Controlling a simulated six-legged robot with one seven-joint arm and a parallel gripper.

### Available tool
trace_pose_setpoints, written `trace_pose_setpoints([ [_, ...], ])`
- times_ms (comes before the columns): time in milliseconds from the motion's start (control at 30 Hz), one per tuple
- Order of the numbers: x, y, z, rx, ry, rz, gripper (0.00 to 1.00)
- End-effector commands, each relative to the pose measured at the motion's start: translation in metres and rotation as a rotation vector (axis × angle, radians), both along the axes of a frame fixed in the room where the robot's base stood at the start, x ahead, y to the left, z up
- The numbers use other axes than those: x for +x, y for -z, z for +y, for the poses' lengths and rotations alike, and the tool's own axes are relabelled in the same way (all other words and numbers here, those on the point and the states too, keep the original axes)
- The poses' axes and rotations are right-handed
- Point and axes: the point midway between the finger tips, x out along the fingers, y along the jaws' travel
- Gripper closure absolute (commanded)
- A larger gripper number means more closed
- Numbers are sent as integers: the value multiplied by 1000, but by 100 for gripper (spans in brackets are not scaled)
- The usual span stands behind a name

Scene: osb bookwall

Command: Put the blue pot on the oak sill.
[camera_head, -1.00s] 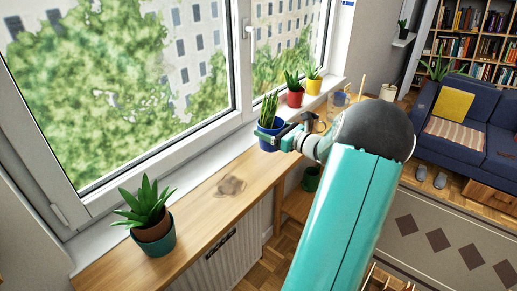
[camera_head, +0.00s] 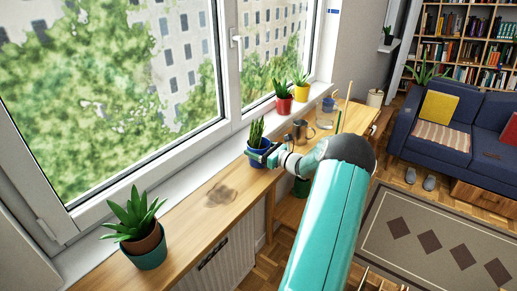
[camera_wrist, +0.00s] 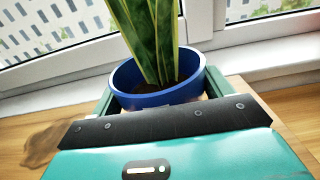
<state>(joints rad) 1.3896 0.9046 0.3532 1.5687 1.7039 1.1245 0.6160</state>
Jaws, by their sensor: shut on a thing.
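The blue pot (camera_head: 259,156) holds an upright, tall-leaved plant and is over the oak sill (camera_head: 170,235), close to the window side. My gripper (camera_head: 263,150) is shut on the pot from the room side. In the wrist view, the blue pot (camera_wrist: 160,92) sits upright between the two teal fingers of my gripper (camera_wrist: 158,84). The gripper body hides the pot's lower part there. I cannot tell whether its base touches the sill or is just above it.
A potted aloe (camera_head: 141,243) stands at the near end of the sill, and a brown stain (camera_head: 221,196) marks the wood. A metal mug (camera_head: 301,131) stands to the pot's right. A red pot (camera_head: 284,105) and a yellow pot (camera_head: 301,93) stand farther back. Sill around the stain is clear.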

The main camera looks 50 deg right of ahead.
Motion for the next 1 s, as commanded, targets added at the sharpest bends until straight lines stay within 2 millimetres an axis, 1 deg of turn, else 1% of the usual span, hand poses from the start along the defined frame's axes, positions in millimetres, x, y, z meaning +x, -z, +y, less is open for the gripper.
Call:
trace_pose_setpoints([
  [133,1,-2,0,-2,-1,-2,58],
  [267,0,1,0,-1,-1,-2,58],
  [300,0,2,0,0,0,-1,17],
  [400,0,2,0,0,-1,0,0],
  [600,0,1,0,0,-1,-1,0],
  [700,-1,-2,0,-1,0,0,0],
  [767,-7,-2,-1,-1,1,0,0],
  [867,-23,-1,-1,0,2,0,0],
  [1000,-53,-2,-3,-1,3,1,0],
])
